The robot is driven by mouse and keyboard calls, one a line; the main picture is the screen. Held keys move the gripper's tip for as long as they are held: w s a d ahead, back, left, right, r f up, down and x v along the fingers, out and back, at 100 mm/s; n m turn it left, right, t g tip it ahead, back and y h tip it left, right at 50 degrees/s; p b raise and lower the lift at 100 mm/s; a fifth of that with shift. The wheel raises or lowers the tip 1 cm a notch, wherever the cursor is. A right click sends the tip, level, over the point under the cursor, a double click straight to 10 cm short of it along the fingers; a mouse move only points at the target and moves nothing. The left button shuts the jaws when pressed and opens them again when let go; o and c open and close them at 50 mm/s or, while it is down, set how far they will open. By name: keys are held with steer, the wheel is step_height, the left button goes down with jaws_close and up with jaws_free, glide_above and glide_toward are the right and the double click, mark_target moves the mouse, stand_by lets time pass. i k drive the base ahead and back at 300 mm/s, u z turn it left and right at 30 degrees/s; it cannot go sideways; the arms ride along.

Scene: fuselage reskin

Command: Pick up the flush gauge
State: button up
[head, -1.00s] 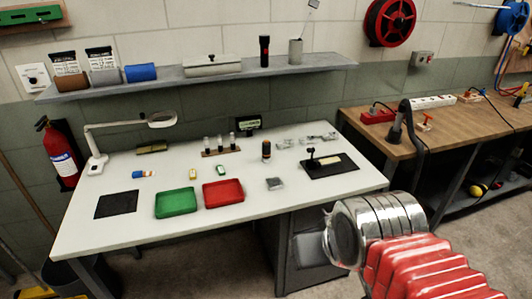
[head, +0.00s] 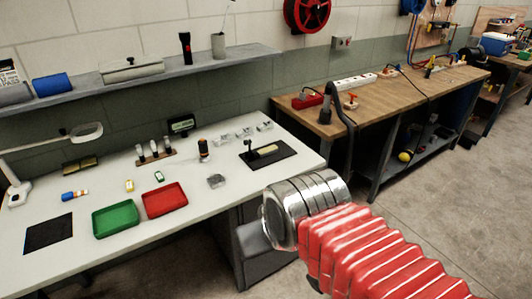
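I cannot tell for certain which item is the flush gauge. A black upright tool with a pale block (head: 263,150) stands on a dark mat (head: 284,160) at the right end of the white table. A small grey block (head: 216,181) lies left of it, and a dark, orange-banded cylinder (head: 203,149) stands behind that block. My arm, with silver rings and a red ribbed sleeve, crosses the lower right, in front of the table's right end. My gripper's fingers do not show.
The white table (head: 122,250) also holds a green tray (head: 115,219), a red tray (head: 165,199), a black mat (head: 48,233) and a lamp (head: 87,131). A shelf (head: 130,85) hangs above. A wooden bench (head: 400,85) stands right. Floor at right is clear.

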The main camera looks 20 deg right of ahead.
mark_target(203, 147)
steer(key=u, duration=0.4)
steer(key=i, duration=0.85)
steer(key=u, duration=0.5)
steer(key=i, duration=0.6)
